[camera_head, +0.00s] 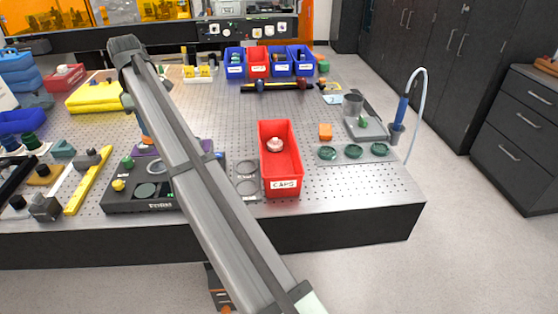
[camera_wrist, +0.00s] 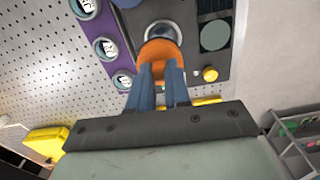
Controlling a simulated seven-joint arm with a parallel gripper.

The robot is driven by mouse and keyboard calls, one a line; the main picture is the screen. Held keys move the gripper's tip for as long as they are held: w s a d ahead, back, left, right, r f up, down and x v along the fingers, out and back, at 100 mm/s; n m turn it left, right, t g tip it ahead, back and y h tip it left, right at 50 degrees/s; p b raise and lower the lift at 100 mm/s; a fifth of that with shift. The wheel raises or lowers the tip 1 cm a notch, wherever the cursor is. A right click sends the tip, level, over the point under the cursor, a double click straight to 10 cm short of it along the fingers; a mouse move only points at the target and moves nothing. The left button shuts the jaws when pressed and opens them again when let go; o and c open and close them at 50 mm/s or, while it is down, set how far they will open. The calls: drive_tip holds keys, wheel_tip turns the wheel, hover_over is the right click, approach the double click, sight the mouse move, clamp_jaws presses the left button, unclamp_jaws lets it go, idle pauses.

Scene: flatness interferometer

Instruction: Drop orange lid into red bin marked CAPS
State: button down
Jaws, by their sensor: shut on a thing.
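My gripper (camera_wrist: 159,75) is shut on the orange lid (camera_wrist: 160,48) in the wrist view. The lid is between the blue fingertips, beside a round silver-rimmed opening (camera_wrist: 163,32) on a dark device. I cannot tell whether the lid touches the device. In the head view my arm hides most of the gripper and I cannot make out the lid. The red bin (camera_head: 267,183) labelled CAPS stands near the front edge of the table, right of my arm. A pale pinkish-white object (camera_head: 275,145) lies in it.
The dark device (camera_head: 120,203) sits left of the bin, with a yellow knob (camera_wrist: 210,74). A purple holder (camera_wrist: 122,52) with round pieces is beside it. Blue and red bins stand at the back.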

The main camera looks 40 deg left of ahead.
drive_tip(key=w+d+m, duration=0.2)
drive_tip(key=w+d, duration=0.4)
drive_tip(key=w, duration=0.5)
drive_tip(key=w+d+m, duration=0.1)
drive_tip(key=w+d, duration=0.5)
drive_tip(key=w, duration=0.4)
drive_tip(key=w+d+n, duration=0.1)
drive_tip(key=w+d, duration=0.1)
drive_tip(key=d, duration=0.5)
drive_tip(key=w+d+n, duration=0.2)
drive_tip(key=w+d, duration=0.1)
drive_tip(key=d, duration=0.4)
drive_tip(key=shift+w+f, duration=0.3)
drive_tip(key=shift+f, duration=0.05)
drive_tip(key=shift+f, duration=2.9)
drive_tip(key=c, duration=1)
unclamp_jaws()
